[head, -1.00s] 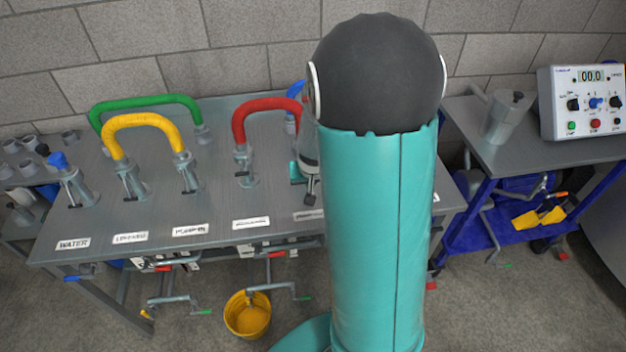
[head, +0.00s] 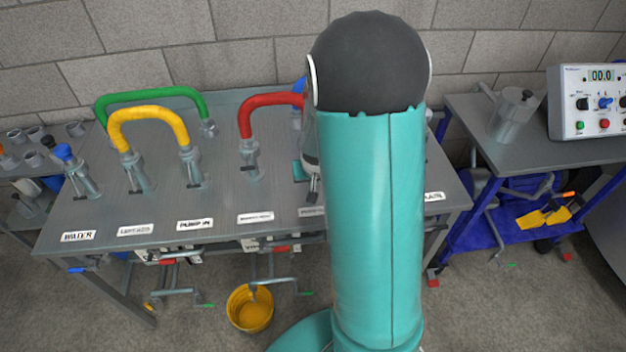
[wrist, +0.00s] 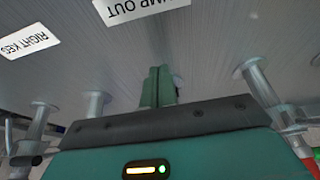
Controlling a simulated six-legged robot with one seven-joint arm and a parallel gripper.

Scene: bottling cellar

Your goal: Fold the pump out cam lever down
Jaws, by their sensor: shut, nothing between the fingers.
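In the head view the pump out port (head: 311,168) is mostly hidden behind my arm. A grey fitting and a lever (head: 313,192) that appears to hang down show at the arm's left edge. In the wrist view my gripper (wrist: 159,72) has its green fingers together and empty, pointing towards the grey table top near the PUMP OUT label (wrist: 140,8). Whether the fingers touch the lever cannot be told, and the lever's exact angle is unclear.
Yellow (head: 148,115), green (head: 150,95) and red (head: 270,100) hoses arch over the bench (head: 110,212). The RIGHT KEG label (wrist: 28,40) shows in the wrist view. A bucket (head: 250,308) stands below. A side cart (head: 560,152) with a control box (head: 598,102) is at the right.

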